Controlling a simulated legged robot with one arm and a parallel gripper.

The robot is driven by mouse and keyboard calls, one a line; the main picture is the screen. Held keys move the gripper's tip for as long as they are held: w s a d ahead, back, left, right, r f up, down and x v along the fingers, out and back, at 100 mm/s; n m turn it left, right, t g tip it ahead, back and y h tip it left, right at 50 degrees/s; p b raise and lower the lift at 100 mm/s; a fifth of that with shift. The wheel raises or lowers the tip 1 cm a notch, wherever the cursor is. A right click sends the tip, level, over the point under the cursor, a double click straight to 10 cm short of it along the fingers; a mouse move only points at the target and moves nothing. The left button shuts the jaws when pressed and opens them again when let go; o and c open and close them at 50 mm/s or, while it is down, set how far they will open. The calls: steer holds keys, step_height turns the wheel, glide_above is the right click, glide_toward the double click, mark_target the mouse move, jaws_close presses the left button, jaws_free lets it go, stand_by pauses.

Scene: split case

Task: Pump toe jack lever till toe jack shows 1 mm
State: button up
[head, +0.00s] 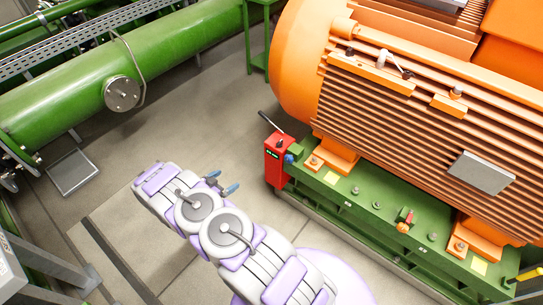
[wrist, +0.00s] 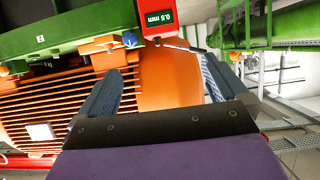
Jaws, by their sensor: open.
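The red toe jack (head: 277,160) stands at the left end of the green base frame, beside the orange motor. Its dark lever (head: 269,122) sticks up and left from its top. In the wrist view the toe jack (wrist: 158,25) is cut by the top edge, and its display (wrist: 160,18) reads 0.5 mm. My gripper (head: 226,183) is open and empty, left of the toe jack and apart from it. In the wrist view its two blue fingers stand wide apart, with nothing held between my gripper's fingertips (wrist: 160,72).
The orange motor (head: 400,110) and its green base frame (head: 340,200) fill the right side. A large green pipe (head: 160,60) runs along the upper left. A green stand (head: 259,40) is behind. The grey floor (head: 190,125) left of the toe jack is clear.

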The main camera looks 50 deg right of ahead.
steer(key=b+x, duration=0.2)
steer(key=x, duration=0.8)
steer(key=shift+s+b, duration=0.15)
steer(key=shift+b, duration=0.25)
steer(key=shift+a, duration=0.1)
steer(key=p+v, duration=0.3)
steer(key=v, duration=0.6)
steer(key=shift+a, duration=0.4)
steer(key=shift+r, duration=0.2)
